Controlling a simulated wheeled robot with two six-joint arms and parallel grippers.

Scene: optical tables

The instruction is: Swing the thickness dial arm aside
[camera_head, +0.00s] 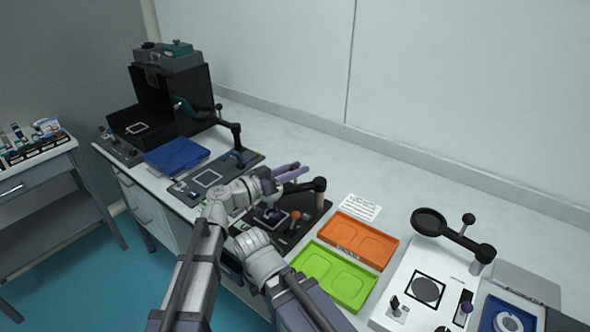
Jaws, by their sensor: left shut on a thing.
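A dark measuring station (313,222) stands mid-bench, with a black swing arm (305,186) on a short post at its back right. I take this as the thickness dial arm. The arm reaches left from the post to my left gripper (288,173). That gripper's purple fingers are shut at the arm's free end. My wrist hides the exact contact and part of the station. A dark square with a pale outline, a purple part and an orange-topped knob (295,216) show on the base.
Orange (391,256) and green (364,303) trays lie to the right, before a white station with a magnifier arm (453,236). Another black swing arm (231,127), a blue block (176,156) and a black box stand left.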

